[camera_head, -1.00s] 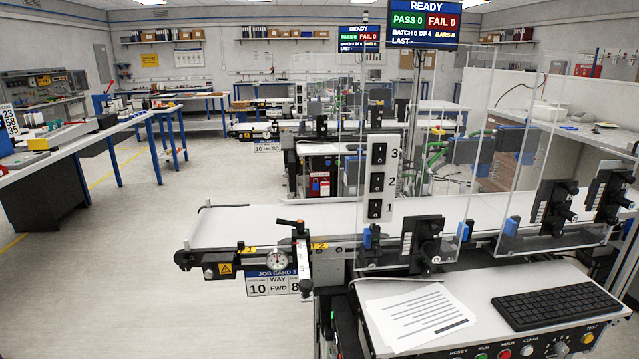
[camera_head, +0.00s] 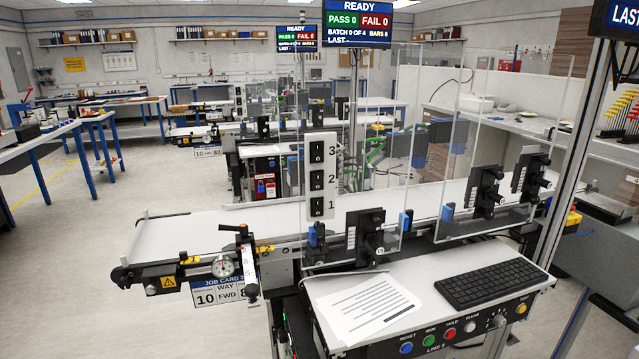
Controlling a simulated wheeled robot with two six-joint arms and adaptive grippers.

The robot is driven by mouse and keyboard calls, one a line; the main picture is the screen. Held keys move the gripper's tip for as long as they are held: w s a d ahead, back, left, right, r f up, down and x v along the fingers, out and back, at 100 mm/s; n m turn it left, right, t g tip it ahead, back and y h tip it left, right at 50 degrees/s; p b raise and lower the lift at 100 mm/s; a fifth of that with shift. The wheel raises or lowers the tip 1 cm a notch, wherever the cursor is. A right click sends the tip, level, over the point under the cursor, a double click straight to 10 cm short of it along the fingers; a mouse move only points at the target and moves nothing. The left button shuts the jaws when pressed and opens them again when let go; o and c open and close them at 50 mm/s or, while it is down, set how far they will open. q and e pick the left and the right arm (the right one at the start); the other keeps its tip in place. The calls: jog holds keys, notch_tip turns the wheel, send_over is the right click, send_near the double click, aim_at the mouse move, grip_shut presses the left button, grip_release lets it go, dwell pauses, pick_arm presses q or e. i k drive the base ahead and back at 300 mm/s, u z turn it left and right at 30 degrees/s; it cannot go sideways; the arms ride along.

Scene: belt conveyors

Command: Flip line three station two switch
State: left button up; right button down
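A white upright switch panel (camera_head: 333,165) stands at the near conveyor line. It carries black rocker switches marked 3, 2 and 1 from top to bottom. Switch 2 (camera_head: 317,181) is in the middle, between switch 3 (camera_head: 317,152) and switch 1 (camera_head: 317,207). The rocker positions are too small to tell. A job card (camera_head: 222,291) under the belt's left end reads "JOB CARD 3", partly covered at its right. The front control panel (camera_head: 465,336) has a line label too small to read surely. Neither of my grippers is in view.
The near belt (camera_head: 190,232) runs behind the control desk. Clear guards (camera_head: 385,150) and black sensor brackets (camera_head: 366,236) stand right of the switches. Paper (camera_head: 365,308) and a keyboard (camera_head: 492,283) lie on the desk. Open floor (camera_head: 90,280) is at left.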

aim_at(317, 177)
jog(key=k, duration=1.35)
jog(key=z, duration=0.4)
jog(key=i, duration=0.45)
jog(key=z, duration=0.7)
jog(key=i, duration=1.1)
jog(key=u, duration=0.4)
